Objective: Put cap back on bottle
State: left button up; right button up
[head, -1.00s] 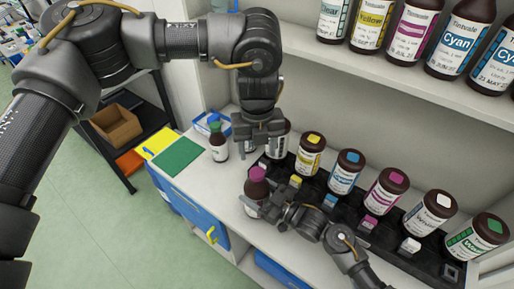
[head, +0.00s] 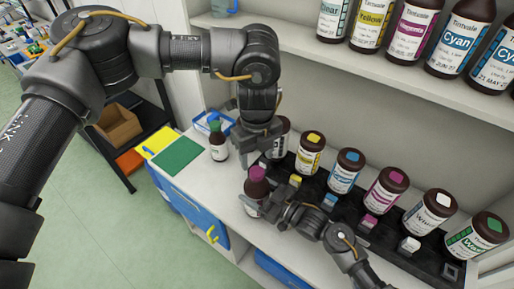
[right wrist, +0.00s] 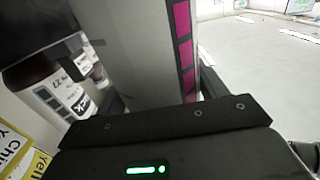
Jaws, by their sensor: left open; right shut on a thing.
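A small bottle (head: 251,207) with a magenta cap (head: 256,174) stands near the front edge of the counter. The cap sits on top of the bottle; I cannot tell how tightly. My right gripper (head: 268,208) is shut on this bottle from the right. In the right wrist view, a pale surface with a magenta-striped label (right wrist: 183,50) fills the space before the gripper. My left gripper (head: 249,158) is open, pointing down just above and behind the cap, with no cap visible in it. Its fingers partly hide what lies behind.
A black rack with large brown bottles, including a yellow-capped one (head: 311,150), runs along the back right. A green-capped bottle (head: 218,140) stands left of my left gripper, near a green mat (head: 178,157). The shelf above holds more bottles.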

aim_at(257, 171)
pick_arm(q)
jog(key=shift+f, duration=2.7)
jog(key=c, duration=1)
jog(key=o, duration=1.1)
jog(key=shift+r, duration=0.1)
notch_tip(257, 171, up, 12)
jog(key=shift+f, duration=0.1)
